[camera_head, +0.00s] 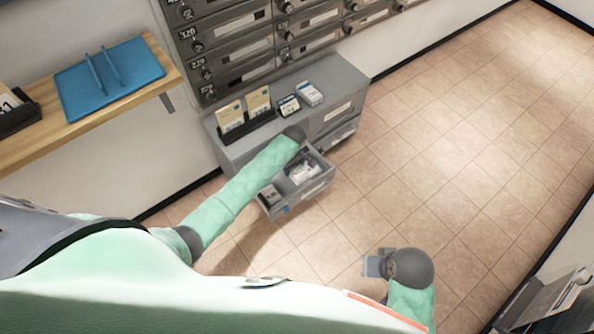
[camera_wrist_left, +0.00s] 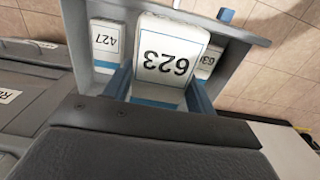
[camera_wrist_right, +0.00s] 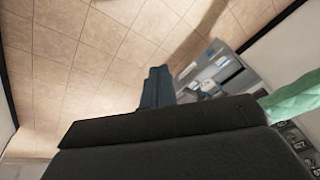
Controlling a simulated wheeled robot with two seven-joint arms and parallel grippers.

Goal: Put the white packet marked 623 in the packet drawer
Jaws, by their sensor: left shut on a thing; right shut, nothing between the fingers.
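The white packet marked 623 (camera_wrist_left: 172,55) is between the blue fingers of my left gripper (camera_wrist_left: 160,92), its number upside down in the left wrist view. It is over or partly inside the open grey drawer (camera_head: 306,196); its exact depth is unclear. The drawer holds other white packets, one marked 427 (camera_wrist_left: 106,42) and one partly hidden behind 623 (camera_wrist_left: 208,62). In the head view my left wrist hides most of the gripper. My right gripper (camera_head: 374,263) is shut and empty, away from the drawer, over the floor; its fingers also show in the right wrist view (camera_wrist_right: 156,88).
The grey cabinet top (camera_head: 325,75) bears a black holder with yellowish cards (camera_head: 258,103) and small boxes (camera_head: 309,93). Mailboxes (camera_head: 238,48) rise behind. A wooden shelf (camera_head: 100,108) with a blue tray (camera_head: 109,76) is at left. The tiled floor (camera_head: 460,150) at right is clear.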

